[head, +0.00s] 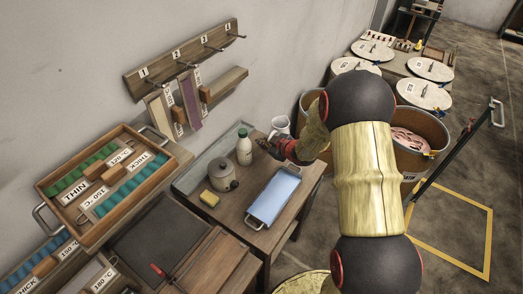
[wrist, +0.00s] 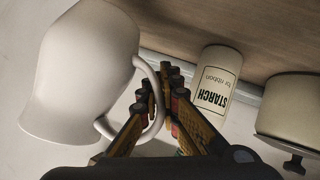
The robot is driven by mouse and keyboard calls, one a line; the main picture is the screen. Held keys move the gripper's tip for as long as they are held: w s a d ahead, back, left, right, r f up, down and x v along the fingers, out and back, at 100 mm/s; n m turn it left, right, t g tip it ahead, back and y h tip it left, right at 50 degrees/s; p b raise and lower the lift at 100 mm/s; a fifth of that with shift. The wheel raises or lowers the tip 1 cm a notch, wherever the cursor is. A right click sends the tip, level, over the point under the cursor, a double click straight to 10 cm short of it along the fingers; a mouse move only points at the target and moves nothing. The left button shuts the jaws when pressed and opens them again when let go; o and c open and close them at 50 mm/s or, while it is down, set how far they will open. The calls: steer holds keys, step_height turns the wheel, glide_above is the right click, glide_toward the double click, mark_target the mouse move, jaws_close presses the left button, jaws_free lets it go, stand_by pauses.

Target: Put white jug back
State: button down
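The white jug (head: 281,124) is just behind my gripper (head: 268,147) in the head view, by the far end of the small wooden table. In the wrist view the jug (wrist: 82,75) fills the left side, tilted in the picture, with its handle (wrist: 160,105) looping toward the fingers. My gripper (wrist: 159,92) has its fingertips close together, with the handle between them. It looks shut on the handle. The jug's base is hidden in the head view, and I cannot tell whether it touches the table.
A starch bottle (head: 244,147), also in the wrist view (wrist: 214,85), stands near a grey pot (head: 223,175). A yellow sponge (head: 209,198) and a blue tray (head: 274,196) lie on the same table. A wall rack (head: 185,60) is above; large drums (head: 420,135) stand right.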

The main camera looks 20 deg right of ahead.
steer(key=shift+w+a+f, duration=0.15)
steer(key=shift+w+f, duration=0.2)
steer(key=shift+f, duration=0.05)
steer(key=shift+w+f+b, duration=0.1)
steer(key=shift+f+b, duration=0.95)
steer(key=shift+f, duration=0.5)
steer(key=shift+f, duration=0.1)
steer(key=c, duration=2)
jaws_free()
steer(key=shift+c, duration=0.2)
